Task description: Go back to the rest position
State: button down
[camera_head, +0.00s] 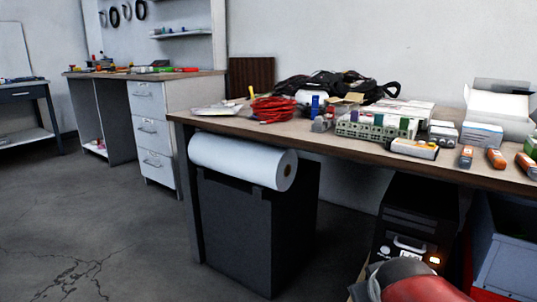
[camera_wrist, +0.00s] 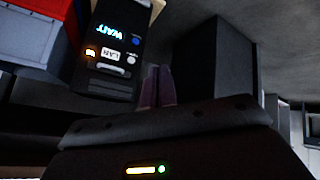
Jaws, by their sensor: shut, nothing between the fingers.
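My gripper (camera_wrist: 158,88) shows in the wrist view with its two fingers together and nothing between them. It is low, beside the workbench's underside area, facing a dark box and a black device. The black device (camera_wrist: 113,55) has a lit "WAIT" display, a label and an orange light. It also stands under the bench in the head view (camera_head: 412,222). My gripper does not clearly show in the head view.
The workbench (camera_head: 345,146) carries a red cable coil (camera_head: 273,109), a green-and-white rack (camera_head: 375,127) and white boxes. Under it are a paper roll (camera_head: 240,163), a dark bin (camera_head: 235,230) and a blue-grey container (camera_head: 505,250). The floor at left is clear.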

jog(key=s+a+m+g+y, duration=0.2)
jog(key=s+a, duration=0.3)
jog(key=s, duration=0.7)
notch_tip(320, 180, up, 14)
jog(key=p, duration=1.3)
jog(key=shift+a+f+p, duration=0.2)
jog(key=shift+p, duration=0.1)
jog(key=c, duration=2.1)
grip_release()
